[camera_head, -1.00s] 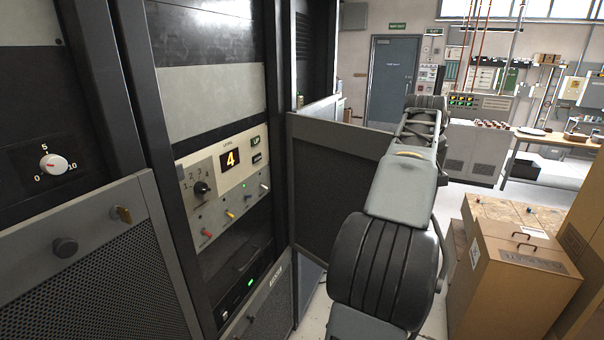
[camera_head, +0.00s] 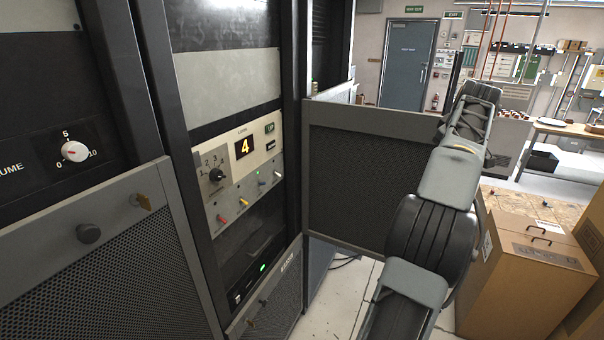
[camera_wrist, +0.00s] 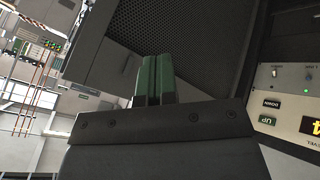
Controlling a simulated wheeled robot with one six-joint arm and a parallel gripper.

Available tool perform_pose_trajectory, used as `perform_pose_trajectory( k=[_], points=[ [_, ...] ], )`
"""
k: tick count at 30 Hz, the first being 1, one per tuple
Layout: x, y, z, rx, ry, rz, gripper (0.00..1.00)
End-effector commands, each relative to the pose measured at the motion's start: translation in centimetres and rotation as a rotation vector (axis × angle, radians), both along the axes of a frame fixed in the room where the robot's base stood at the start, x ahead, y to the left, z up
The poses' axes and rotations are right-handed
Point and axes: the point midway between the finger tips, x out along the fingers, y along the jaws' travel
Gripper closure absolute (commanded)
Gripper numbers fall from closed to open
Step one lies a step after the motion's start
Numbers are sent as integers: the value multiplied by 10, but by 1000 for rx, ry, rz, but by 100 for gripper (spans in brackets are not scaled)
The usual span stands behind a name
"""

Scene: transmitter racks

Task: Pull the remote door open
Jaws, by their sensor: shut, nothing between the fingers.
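A dark mesh-faced door (camera_head: 350,180) with a grey frame stands swung out from the tall rack, roughly square to its front. No label shows on it, so I cannot tell its name. In the wrist view its mesh face (camera_wrist: 190,40) fills the upper middle. My gripper (camera_wrist: 153,62) has green fingers, closed together and empty, in front of this mesh face; I cannot tell whether they touch it. In the head view my arm covers the door's right end, and my gripper cannot be made out there.
The rack's cream control panel (camera_head: 243,165) shows a lit 4, a dial and several small switches. A lower mesh panel (camera_head: 270,300) is closed beneath it. Cardboard boxes (camera_head: 530,275) stand close at the right. Open floor (camera_head: 345,295) lies below the door.

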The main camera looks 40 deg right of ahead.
Motion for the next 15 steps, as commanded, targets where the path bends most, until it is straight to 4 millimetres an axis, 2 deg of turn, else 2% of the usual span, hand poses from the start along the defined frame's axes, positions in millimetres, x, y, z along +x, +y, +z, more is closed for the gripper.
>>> perform_pose_trajectory(
  k=[8,11,15],
  points=[
    [-1,2,-1,-1,0,0,100],
    [-3,11,-3,-2,0,0,100],
    [-8,32,-6,-4,-1,5,100]
  ],
)
